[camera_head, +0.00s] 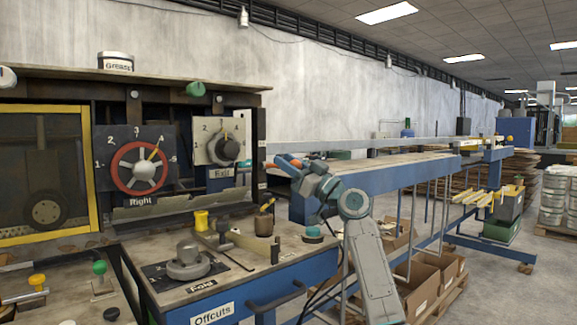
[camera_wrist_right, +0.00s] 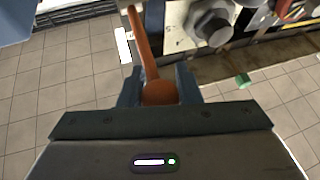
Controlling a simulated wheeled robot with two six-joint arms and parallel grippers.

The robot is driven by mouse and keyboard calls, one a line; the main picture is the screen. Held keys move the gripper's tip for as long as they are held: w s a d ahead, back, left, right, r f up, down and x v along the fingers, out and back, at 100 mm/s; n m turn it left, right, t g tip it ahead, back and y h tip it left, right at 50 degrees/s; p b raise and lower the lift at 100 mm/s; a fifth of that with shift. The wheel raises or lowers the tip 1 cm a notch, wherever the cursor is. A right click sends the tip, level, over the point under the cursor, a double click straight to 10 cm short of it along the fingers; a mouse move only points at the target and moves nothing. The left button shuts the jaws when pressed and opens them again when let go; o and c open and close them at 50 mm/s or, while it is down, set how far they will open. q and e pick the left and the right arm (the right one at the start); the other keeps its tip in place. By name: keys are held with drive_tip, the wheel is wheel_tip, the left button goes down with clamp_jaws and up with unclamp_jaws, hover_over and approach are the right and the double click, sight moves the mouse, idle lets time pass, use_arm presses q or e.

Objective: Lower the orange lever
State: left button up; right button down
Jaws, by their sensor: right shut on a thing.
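The orange lever shows in the right wrist view (camera_wrist_right: 144,50) as a long orange rod ending in a round knob. The knob sits between the fingers of my right gripper (camera_wrist_right: 160,92), which is shut on it. In the head view the orange lever (camera_head: 284,162) sticks out at the right side of the machine, close to my right gripper (camera_head: 302,168). The lever's base is hidden or too small to make out. My left gripper is not in view.
The machine's front has a red-rimmed Right dial (camera_head: 143,167) and an Exit dial (camera_head: 226,149).

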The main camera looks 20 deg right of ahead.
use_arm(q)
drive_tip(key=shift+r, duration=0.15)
use_arm(e)
drive_tip(key=shift+f, duration=0.1)
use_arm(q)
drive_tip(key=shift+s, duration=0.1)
use_arm(e)
drive_tip(key=c, duration=1.1)
unclamp_jaws()
drive_tip(key=shift+o, duration=0.2)
drive_tip(key=shift+s+d, duration=0.1)
drive_tip(key=shift+s+d+f, duration=0.15)
drive_tip(key=shift+s+d+f+b, duration=0.15)
drive_tip(key=shift+s+f+b, duration=0.1)
drive_tip(key=shift+b, duration=0.15)
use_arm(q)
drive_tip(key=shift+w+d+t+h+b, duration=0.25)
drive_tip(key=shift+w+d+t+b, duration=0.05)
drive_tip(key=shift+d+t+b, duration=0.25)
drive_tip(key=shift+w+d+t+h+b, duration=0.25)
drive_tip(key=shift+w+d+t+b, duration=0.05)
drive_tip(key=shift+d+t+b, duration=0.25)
use_arm(e)
drive_tip(key=s+d, duration=0.7)
drive_tip(key=s, duration=0.2)
drive_tip(key=shift+s+d+r, duration=0.15)
drive_tip(key=shift+s+r, duration=0.05)
drive_tip(key=shift+s, duration=0.05)
